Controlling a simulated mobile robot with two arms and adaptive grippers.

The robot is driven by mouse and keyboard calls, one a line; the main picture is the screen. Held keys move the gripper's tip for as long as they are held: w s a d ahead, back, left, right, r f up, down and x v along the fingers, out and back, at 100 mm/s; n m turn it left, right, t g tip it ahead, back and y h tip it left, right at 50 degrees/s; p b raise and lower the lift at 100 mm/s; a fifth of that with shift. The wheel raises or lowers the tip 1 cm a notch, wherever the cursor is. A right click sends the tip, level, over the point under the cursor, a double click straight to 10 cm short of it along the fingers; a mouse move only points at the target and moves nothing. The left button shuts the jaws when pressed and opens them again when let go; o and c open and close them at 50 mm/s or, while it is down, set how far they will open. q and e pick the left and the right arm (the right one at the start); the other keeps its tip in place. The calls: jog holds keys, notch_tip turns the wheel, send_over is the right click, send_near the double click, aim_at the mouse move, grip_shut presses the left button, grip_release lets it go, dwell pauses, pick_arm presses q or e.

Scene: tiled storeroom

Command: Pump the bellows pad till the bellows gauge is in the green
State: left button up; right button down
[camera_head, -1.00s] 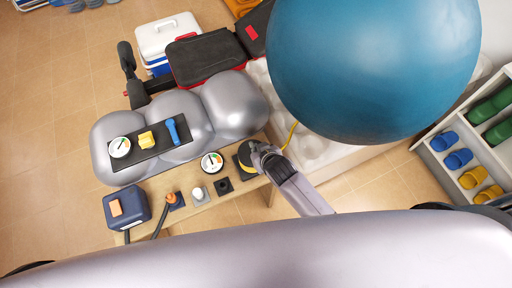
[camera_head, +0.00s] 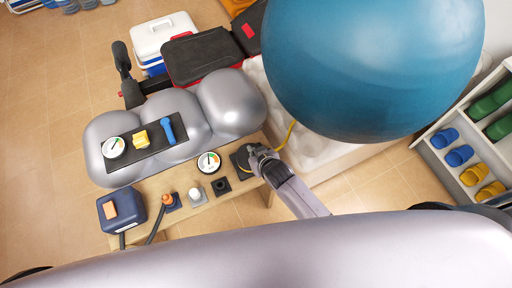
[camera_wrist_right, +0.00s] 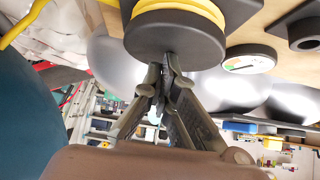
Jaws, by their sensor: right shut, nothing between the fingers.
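The bellows pad (camera_head: 241,159) is a round black and yellow piece at the right end of the wooden bench. In the right wrist view the pad (camera_wrist_right: 178,38) shows a black disc with a yellow ring behind it. My right gripper (camera_head: 256,156) is at the pad's right side, shut and empty. In the wrist view the fingertips (camera_wrist_right: 166,66) meet the edge of the black disc; whether they press on it I cannot tell. A round white gauge (camera_head: 209,162) with a coloured scale sits left of the pad; its needle is too small to read. My left gripper is out of view.
On the bench (camera_head: 225,203) are a dark square socket (camera_head: 221,185), a white knob (camera_head: 195,194), an orange-topped lever (camera_head: 167,200) and a blue box (camera_head: 121,210). Silver cushions (camera_head: 230,102) carry a panel with another gauge (camera_head: 114,147). A large blue ball (camera_head: 375,65) is beyond my right arm.

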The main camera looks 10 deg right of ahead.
notch_tip(320, 180, up, 4)
jog(key=p, duration=0.4)
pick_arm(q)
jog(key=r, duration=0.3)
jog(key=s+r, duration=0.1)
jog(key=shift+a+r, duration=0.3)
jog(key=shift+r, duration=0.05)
pick_arm(e)
jog(key=v, duration=1)
pick_arm(q)
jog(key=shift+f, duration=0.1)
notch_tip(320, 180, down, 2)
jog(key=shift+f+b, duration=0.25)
jog(key=shift+b, duration=0.9)
pick_arm(e)
jog(key=r, duration=0.4)
jog(key=shift+a+r, duration=0.2)
jog(key=shift+a, duration=0.2)
